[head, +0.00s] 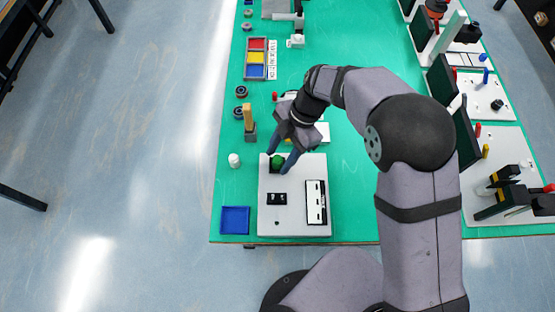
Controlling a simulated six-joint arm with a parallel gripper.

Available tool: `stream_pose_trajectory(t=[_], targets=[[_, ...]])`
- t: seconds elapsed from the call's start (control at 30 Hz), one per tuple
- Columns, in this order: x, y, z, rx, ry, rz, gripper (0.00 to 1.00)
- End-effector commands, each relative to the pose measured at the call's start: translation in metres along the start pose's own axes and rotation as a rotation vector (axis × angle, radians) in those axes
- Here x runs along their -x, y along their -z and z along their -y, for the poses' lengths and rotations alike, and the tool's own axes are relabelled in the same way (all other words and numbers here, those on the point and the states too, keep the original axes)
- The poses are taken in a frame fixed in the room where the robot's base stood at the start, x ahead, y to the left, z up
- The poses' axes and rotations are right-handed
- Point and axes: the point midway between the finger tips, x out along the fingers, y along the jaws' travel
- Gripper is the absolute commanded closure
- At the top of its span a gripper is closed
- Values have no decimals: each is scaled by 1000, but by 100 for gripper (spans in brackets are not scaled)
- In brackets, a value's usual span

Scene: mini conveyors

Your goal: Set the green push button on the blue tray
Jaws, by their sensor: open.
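The green push button (277,161) sits at the upper left part of a light grey panel (292,225), over a dark square spot. My gripper (280,165) is open, with its two dark fingers pointing down on either side of the button. Whether the fingers touch the button I cannot tell. The blue tray (235,233) lies flat and empty on the green table, left of the panel's lower end, near the front edge.
The panel also bears a black switch part (277,199) and a white strip (316,202). A white cylinder (234,160) and a wooden-handled upright piece (249,124) stand left of my gripper. Trays in red, yellow and blue (256,58) lie further back.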

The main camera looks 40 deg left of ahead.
Motion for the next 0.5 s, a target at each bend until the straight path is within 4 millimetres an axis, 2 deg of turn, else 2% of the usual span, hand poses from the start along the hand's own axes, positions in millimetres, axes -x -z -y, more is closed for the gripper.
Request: stream_pose_trajectory(t=[0.1,0.13,0.3,0.5], targets=[[0,0,0,0,0,0,56],[0,0,0,0,0,0,61],[0,0,0,0,0,0,100],[0,0,0,0,0,0,100]])
